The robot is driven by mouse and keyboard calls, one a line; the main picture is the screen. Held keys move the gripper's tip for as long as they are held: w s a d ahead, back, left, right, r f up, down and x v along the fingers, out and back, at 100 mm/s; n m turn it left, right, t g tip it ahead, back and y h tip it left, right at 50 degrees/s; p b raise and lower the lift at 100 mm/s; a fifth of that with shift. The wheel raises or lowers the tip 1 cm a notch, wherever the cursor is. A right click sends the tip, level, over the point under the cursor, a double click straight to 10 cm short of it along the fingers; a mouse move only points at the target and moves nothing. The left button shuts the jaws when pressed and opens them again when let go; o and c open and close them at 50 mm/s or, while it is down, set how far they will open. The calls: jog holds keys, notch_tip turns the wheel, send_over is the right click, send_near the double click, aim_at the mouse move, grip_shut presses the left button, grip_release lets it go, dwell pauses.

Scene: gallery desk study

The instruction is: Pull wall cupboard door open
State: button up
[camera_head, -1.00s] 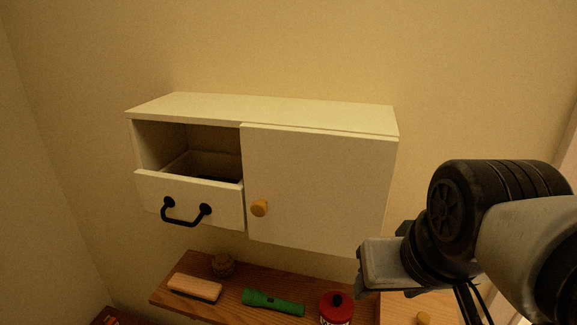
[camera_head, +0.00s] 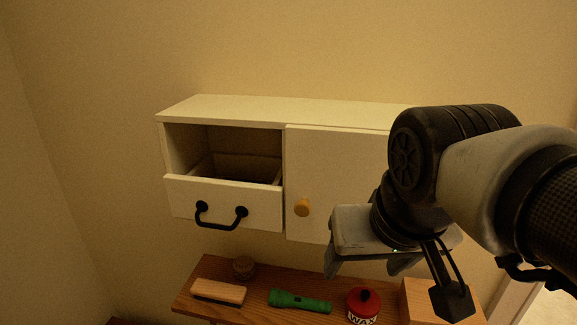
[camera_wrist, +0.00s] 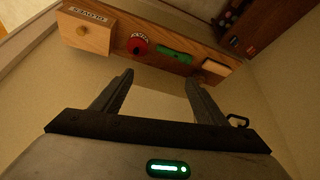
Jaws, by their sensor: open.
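The white wall cupboard (camera_head: 240,107) hangs on the wall in the head view. Its door (camera_head: 340,160) is the right-hand part and looks shut, with a round wooden knob (camera_head: 302,207) near its lower left edge. My arm hides the door's right part. My gripper (camera_head: 368,270) is open and empty, fingers pointing down, to the right of and lower than the knob in the picture. In the wrist view my gripper (camera_wrist: 158,78) shows two spread fingers with a pale surface between them.
Left of the door, a drawer (camera_head: 225,205) with a black handle (camera_head: 222,222) stands pulled out. Below, a wooden shelf (camera_head: 255,312) holds a brush (camera_head: 219,292), a twine ball (camera_head: 244,266), a green flashlight (camera_head: 300,301), a red wax tin (camera_head: 363,305) and a wooden box (camera_head: 418,300).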

jog(key=shift+m+g, duration=0.3)
jog(key=shift+m, duration=0.1)
jog(key=w+a+r, duration=0.1)
jog(key=r, duration=0.2)
jog(key=w+a+r, duration=0.1)
jog(key=r, duration=0.2)
jog(key=w+a+r+p, duration=0.1)
jog(key=a+r, duration=0.1)
jog(key=r, duration=0.1)
jog(key=shift+w+r, duration=0.1)
jog(key=shift+r, duration=0.15)
jog(key=c, duration=0.6)
jog(key=m+h+p, duration=0.1)
jog(key=m, duration=0.1)
send_near(302, 204)
jog(key=shift+g, duration=0.3)
jog(key=x, duration=0.9)
jog(key=shift+w+r, duration=0.1)
jog(key=shift+w, duration=0.1)
jog(key=shift+c, duration=0.2)
grip_shut()
